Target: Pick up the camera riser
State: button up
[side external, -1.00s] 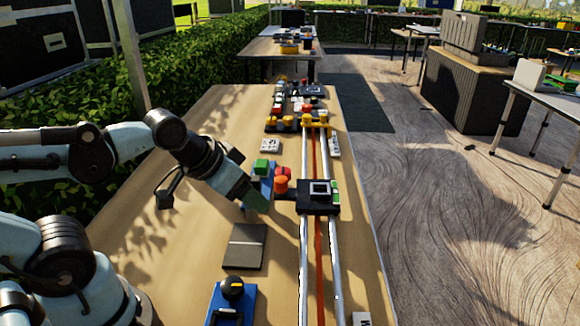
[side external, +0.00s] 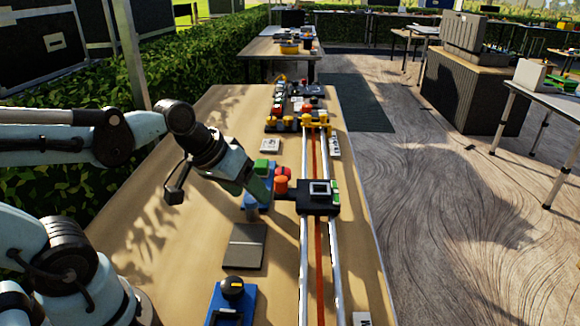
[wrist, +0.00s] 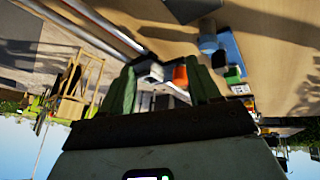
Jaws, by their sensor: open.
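No part is plainly marked as the camera riser; the likeliest is the small grey square block (side external: 319,188) on top of the black carriage (side external: 318,209) that sits across two rails. An orange cylinder (side external: 281,186) stands at the carriage's left side. My gripper (side external: 262,189) has green fingers and is just left of the carriage, tilted down toward it. In the wrist view my gripper (wrist: 160,92) is open, with the orange part (wrist: 180,76) and a pale block (wrist: 151,72) seen between its fingers. I cannot tell their depth. Nothing is held.
A blue fixture (side external: 247,201) with a grey post stands beneath my gripper. A dark flat plate (side external: 245,246) and a blue base with a black knob (side external: 233,290) lie nearer. Yellow rail ends (side external: 314,121) and several small devices are farther back. The table's left side is clear.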

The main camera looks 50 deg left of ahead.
jog(key=w+a+f+n+h, duration=0.3)
jog(key=w+a+n+h, duration=0.25)
jog(key=a+n, duration=0.7)
jog(key=s+a+f+n+t+h, duration=0.2)
jog(key=s+a+n+t+h, duration=0.1)
jog(key=a+n, duration=0.65)
jog(key=shift+n+h, duration=0.25)
jog(key=shift+n, duration=0.55)
jog(key=x, duration=0.8)
jog(key=shift+s+d+r, duration=0.2)
jog(key=shift+s+d, duration=0.05)
jog(key=shift+w+x, duration=0.25)
jog(key=shift+x, duration=2.55)
jog(key=shift+a+r, duration=0.2)
jog(key=c, duration=1.1)
jog(key=shift+c, duration=0.2)
